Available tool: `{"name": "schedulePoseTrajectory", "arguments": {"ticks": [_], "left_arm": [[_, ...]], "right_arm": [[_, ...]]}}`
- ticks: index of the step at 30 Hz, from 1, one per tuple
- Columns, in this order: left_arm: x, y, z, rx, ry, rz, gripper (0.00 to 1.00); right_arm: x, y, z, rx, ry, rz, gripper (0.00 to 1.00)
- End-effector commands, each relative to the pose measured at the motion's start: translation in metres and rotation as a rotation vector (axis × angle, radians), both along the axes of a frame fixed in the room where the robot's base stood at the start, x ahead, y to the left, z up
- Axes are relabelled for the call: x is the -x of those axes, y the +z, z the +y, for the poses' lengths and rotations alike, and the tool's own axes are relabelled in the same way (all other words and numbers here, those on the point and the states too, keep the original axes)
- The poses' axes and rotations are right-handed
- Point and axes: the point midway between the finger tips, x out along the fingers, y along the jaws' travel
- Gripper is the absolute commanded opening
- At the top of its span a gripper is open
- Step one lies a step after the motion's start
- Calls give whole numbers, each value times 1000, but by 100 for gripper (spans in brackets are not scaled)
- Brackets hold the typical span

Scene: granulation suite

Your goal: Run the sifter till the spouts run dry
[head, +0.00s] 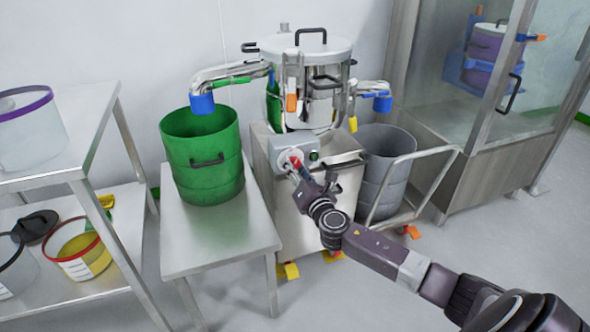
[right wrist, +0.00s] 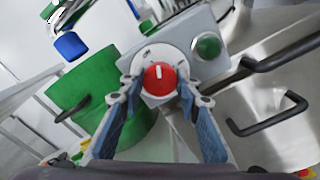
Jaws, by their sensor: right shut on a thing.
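The steel sifter (head: 335,62) stands on a steel cabinet by the back wall, its lid on. Its left spout (head: 203,103) has a blue end above a green drum (head: 203,160). Its right spout (head: 382,102) has a blue end above a grey drum (head: 392,150). I cannot see powder flowing at either spout. A grey control box (head: 325,145) on the cabinet front carries a red knob (right wrist: 159,78) and a green button (right wrist: 208,46). The knob's white mark points up in the right wrist view. My right gripper (head: 299,172) is shut on the red knob. My left gripper is out of view.
The green drum stands on a low steel table (head: 225,242). The grey drum is beside a tubular cart handle (head: 425,155). A steel rack (head: 95,125) with tubs is at left. A glazed booth (head: 480,110) stands right. Open floor lies in front.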

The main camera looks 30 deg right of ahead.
Motion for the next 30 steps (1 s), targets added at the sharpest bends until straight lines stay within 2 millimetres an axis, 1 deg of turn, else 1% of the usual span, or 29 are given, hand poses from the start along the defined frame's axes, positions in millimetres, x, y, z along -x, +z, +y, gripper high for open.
{"name": "schedulePoseTrajectory", "arguments": {"ticks": [3, 6, 10, 15, 19, 23, 26, 30], "left_arm": [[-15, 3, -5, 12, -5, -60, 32], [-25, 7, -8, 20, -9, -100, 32], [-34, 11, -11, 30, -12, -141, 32], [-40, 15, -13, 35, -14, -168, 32], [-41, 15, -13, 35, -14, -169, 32], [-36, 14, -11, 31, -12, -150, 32], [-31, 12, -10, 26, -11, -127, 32], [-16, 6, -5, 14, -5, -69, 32]], "right_arm": [[0, -1, -1, -113, -3, -28, 7], [0, -1, 0, -206, -2, -51, 7], [0, -1, 0, -326, -1, -78, 7], [0, -1, -1, -483, -3, -117, 7], [0, 0, -1, -603, -3, -145, 7], [0, 0, -1, -720, -3, -173, 7], [0, 0, -1, -805, -4, -193, 7], [0, 0, -1, -908, -4, -218, 7]]}}
